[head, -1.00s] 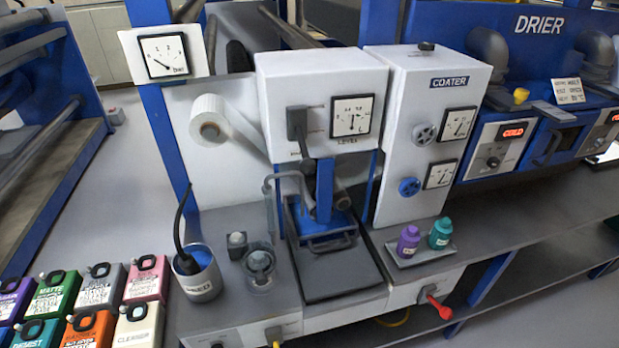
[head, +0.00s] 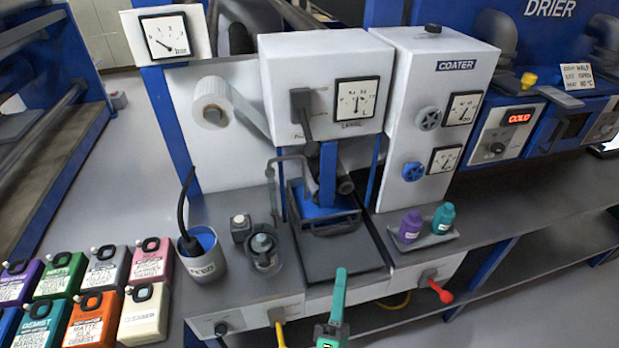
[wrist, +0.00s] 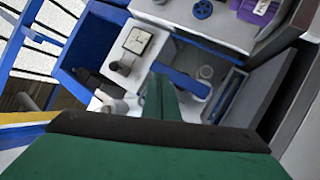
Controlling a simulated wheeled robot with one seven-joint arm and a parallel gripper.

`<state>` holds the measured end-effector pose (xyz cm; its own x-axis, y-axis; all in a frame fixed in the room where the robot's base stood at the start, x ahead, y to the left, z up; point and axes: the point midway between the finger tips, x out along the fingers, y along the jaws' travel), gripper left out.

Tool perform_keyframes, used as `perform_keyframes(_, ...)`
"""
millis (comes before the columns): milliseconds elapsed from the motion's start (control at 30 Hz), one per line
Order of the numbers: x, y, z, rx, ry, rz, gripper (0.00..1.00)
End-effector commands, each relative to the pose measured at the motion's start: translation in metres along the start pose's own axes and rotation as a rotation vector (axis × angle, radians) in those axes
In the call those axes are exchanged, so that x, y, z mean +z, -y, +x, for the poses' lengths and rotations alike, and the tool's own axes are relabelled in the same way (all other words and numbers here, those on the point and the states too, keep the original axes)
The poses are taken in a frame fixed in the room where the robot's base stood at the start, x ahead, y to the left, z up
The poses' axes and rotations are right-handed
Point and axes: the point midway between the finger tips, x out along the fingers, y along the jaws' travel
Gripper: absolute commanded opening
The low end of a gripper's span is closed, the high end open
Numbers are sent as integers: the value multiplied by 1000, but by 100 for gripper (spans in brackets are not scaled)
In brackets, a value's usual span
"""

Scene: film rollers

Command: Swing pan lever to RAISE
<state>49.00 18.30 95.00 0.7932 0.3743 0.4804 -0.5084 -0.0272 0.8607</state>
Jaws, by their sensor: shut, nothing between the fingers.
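A dark grey lever (head: 303,112) hangs from a square pivot on the front of the white level box (head: 275,70), left of its gauge, and points downward. Small labels beside it are too blurred to read. A red-handled lever (head: 440,291) sticks out to the right from the lower front panel, and a yellow-handled one (head: 280,331) points down. I cannot tell by label which is the pan lever. My teal gripper (head: 341,275) is shut and empty at the bottom centre, in front of the bench and apart from all the levers. Its green fingers (wrist: 165,98) show in the wrist view.
A dark pan tray (head: 345,257) lies under the level box. A feed pot (head: 203,262) and small jars stand left of it. Purple (head: 410,227) and teal (head: 443,217) bottles sit on a tray at right. Several coloured cans stand at lower left.

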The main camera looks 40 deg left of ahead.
Motion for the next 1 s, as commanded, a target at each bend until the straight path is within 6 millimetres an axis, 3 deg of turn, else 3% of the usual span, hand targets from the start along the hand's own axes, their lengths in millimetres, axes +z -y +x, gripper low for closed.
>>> perform_keyframes(33,-7,-4,24,48,-27,-91,0)
perform_keyframes(200,-34,-21,89,204,-92,-416,0)
perform_keyframes(433,-66,-48,155,391,-121,-772,0)
perform_keyframes(633,-81,-60,178,470,-120,-916,0)
perform_keyframes(1000,-82,-61,181,478,-118,-935,0)
